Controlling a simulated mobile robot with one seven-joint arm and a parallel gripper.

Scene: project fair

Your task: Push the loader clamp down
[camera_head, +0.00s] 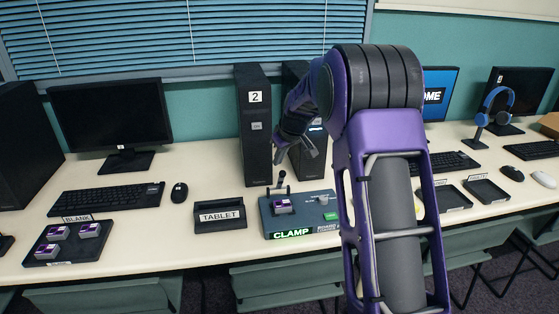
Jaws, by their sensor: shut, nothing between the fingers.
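The loader (322,224) is a grey-blue box on the table, in the middle of the head view. A lit green "CLAMP" label (292,234) is on its front edge. A dark clamp lever (281,181) with a knob stands up at its back left. A small purple-and-grey block (283,206) sits on the loader in front of the lever. My gripper (295,160) is shut and empty, pointing down just above and behind the lever. I cannot tell whether it touches the lever. My arm hides the loader's right end.
A black tray labelled TABLET (220,228) is left of the loader. A BLANK tray (40,256) with several purple blocks is at far left. Computer tower 2 (255,160) stands close behind the loader. Keyboard (106,200) and mouse (179,192) lie left.

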